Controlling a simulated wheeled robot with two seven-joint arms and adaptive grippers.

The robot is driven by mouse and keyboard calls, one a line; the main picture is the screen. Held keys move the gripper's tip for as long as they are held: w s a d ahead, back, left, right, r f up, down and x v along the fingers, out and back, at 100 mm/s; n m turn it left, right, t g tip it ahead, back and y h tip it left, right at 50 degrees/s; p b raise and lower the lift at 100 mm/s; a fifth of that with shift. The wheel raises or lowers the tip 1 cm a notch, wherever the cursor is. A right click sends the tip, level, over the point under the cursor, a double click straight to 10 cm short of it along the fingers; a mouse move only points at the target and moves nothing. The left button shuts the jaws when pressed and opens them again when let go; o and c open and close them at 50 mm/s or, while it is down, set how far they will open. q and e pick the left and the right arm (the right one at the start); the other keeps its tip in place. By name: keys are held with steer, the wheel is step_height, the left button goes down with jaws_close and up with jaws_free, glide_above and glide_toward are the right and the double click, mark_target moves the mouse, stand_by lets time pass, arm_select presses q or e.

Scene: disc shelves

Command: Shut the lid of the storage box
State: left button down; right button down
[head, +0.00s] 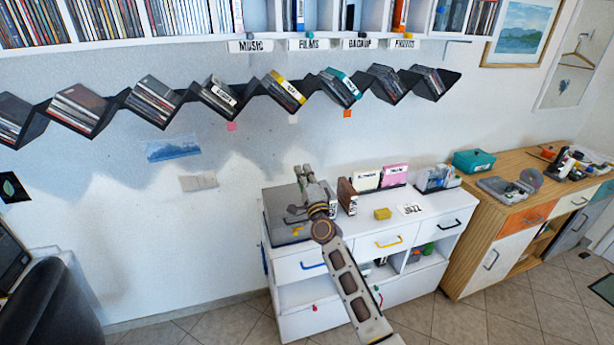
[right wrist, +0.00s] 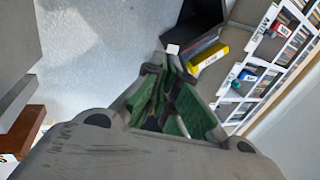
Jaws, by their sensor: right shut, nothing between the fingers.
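A grey box (head: 278,207) sits at the left end of the white cabinet top, with a dark handle on its near side. Its right part is hidden behind my right gripper, and I cannot tell how far its lid is open. My right gripper (head: 303,172) is over the right part of this box, its fingers pointing up, shut and empty. The right wrist view shows its green-padded fingers (right wrist: 172,100) together. I cannot tell whether it touches the box. My left gripper is not in view.
A zigzag disc shelf (head: 118,100) hangs on the wall above. A wooden sideboard (head: 480,215) with a teal box (head: 473,160) stands right.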

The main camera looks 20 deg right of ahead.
steer(key=shift+s+d+r, duration=0.1)
steer(key=shift+s+r, duration=0.05)
steer(key=shift+s, duration=0.75)
steer(key=shift+s+d+r, duration=0.1)
steer(key=shift+s+r, duration=0.05)
steer(key=shift+s, duration=0.7)
steer(key=shift+a+f, duration=0.1)
